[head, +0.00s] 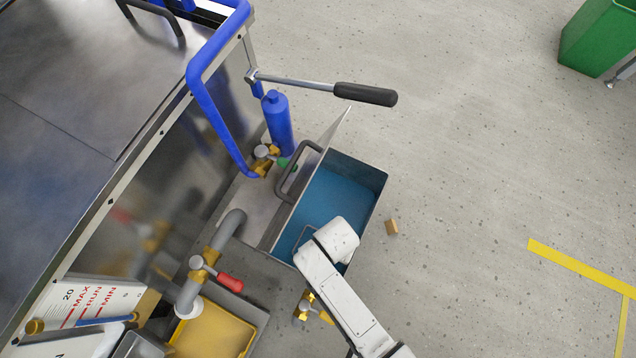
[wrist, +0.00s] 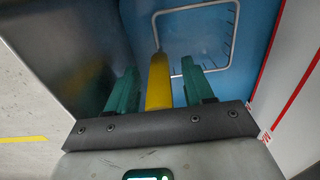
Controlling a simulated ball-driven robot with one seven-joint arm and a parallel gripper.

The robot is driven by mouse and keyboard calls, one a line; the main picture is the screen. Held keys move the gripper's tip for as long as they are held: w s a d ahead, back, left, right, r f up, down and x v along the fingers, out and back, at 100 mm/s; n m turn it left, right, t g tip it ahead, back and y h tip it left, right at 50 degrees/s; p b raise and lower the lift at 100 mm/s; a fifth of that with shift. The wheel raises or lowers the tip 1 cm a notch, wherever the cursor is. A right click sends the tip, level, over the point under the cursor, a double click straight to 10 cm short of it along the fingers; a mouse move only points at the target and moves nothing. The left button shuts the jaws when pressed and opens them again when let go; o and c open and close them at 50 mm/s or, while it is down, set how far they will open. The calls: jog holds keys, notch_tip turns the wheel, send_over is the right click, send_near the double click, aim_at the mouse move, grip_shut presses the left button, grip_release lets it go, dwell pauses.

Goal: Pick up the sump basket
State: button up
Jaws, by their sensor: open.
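The sump basket (wrist: 231,45) shows in the wrist view as a pale wire frame over blue water, with short wires along its right side. A yellow bar (wrist: 159,82), apparently its handle, stands between the two green fingers of my gripper (wrist: 159,68). The gripper is open, with a gap visible on each side of the bar. In the head view a small part of the basket's wire (head: 303,236) shows at the left of the sump, beside my white arm. The rest of the basket and my fingers are hidden there under the arm.
The sump tank (head: 381,186) holds blue water, and its lid (head: 334,128) stands raised on the left. A grey pipe with a red-handled valve (head: 229,282) and a yellow tray (head: 213,338) lie to the left. A small brown block (head: 391,227) is on the clear floor at right.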

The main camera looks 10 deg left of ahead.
jog(key=shift+c, duration=0.2)
grip_shut()
jog(key=shift+r, duration=0.1)
dwell(0.4)
